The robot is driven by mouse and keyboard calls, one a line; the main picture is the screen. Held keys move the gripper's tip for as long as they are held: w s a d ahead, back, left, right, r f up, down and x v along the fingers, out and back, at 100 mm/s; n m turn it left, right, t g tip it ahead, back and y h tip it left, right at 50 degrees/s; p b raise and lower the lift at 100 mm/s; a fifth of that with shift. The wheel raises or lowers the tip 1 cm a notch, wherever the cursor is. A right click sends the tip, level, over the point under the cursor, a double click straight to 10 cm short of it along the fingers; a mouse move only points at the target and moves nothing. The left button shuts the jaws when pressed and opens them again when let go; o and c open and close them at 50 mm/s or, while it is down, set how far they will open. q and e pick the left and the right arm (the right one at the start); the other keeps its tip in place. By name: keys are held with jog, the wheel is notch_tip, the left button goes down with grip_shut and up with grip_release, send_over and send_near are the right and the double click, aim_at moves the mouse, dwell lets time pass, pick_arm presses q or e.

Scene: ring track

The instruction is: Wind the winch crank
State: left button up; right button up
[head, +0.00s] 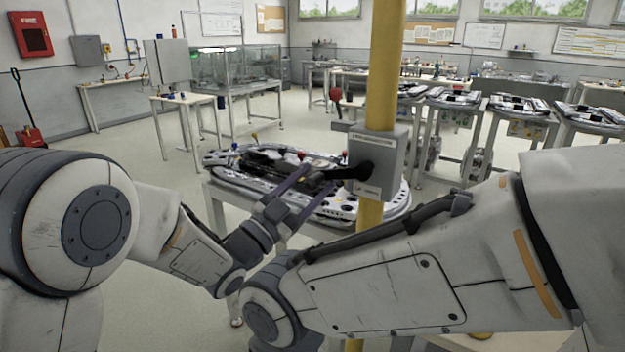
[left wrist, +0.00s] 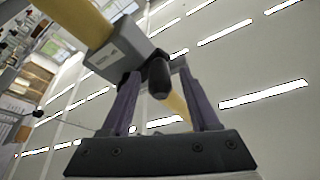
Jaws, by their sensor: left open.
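The winch is a grey box (head: 378,180) on a yellow post (head: 384,70). Its black crank (head: 348,174) reaches left from the box face. In the left wrist view the winch box (left wrist: 118,55) is at upper left, and the crank's dark handle (left wrist: 159,82) points toward the camera. My left gripper (head: 318,186) is open in front of the handle. In the left wrist view the handle shows between its two purple fingers (left wrist: 157,70), with gaps at the sides; I cannot tell if it touches either. My right arm crosses the foreground, its gripper out of sight.
A workbench with a grey-white ring track (head: 225,160) stands behind the winch. A red ball (head: 336,93) sits left of the post. More tables with track pieces (head: 455,97) stand at back right. Open floor (head: 140,135) lies at left.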

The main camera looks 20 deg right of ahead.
pick_arm(q)
grip_shut()
dwell(1.5)
